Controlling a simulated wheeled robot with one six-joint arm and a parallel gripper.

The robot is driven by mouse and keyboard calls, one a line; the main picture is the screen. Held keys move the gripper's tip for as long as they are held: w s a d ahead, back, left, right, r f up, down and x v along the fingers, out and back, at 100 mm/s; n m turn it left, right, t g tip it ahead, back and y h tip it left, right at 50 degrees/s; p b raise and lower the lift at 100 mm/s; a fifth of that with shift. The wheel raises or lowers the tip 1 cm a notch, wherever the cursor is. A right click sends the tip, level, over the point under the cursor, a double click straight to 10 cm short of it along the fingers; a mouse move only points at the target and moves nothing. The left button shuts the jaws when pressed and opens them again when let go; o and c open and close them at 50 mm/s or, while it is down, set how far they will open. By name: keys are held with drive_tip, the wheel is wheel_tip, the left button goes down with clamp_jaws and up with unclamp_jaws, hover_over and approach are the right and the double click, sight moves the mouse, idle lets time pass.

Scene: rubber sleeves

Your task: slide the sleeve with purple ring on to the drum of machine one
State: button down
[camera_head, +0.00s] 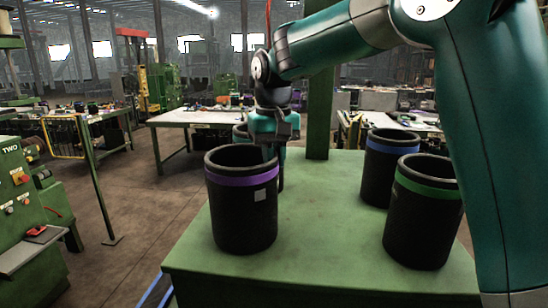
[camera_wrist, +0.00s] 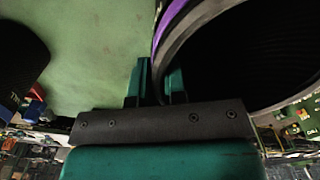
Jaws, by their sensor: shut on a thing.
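The sleeve with the purple ring (camera_head: 230,215) is a black, open-topped cylinder near the left edge of the green table in the head view. It stands upright, with a small pale label on its side. Its purple band (camera_wrist: 172,25) and dark open mouth show in the wrist view. My gripper (camera_head: 272,150) is at the sleeve's far rim in the head view. In the wrist view my gripper (camera_wrist: 160,82) has one finger on each side of the sleeve wall, shut on it. I cannot tell whether the sleeve's base touches the table. The drum of machine one is not recognisable in view.
A blue-ringed sleeve (camera_head: 388,170) and a green-ringed sleeve (camera_head: 424,215) stand on the green table (camera_head: 320,255) at right. A green machine marked TWO (camera_head: 30,210) is at far left, with open floor between.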

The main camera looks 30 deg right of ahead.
drive_tip(key=shift+r, duration=0.1)
idle(0.4)
drive_tip(key=shift+r+p, duration=3.35)
drive_tip(key=shift+r, duration=0.1)
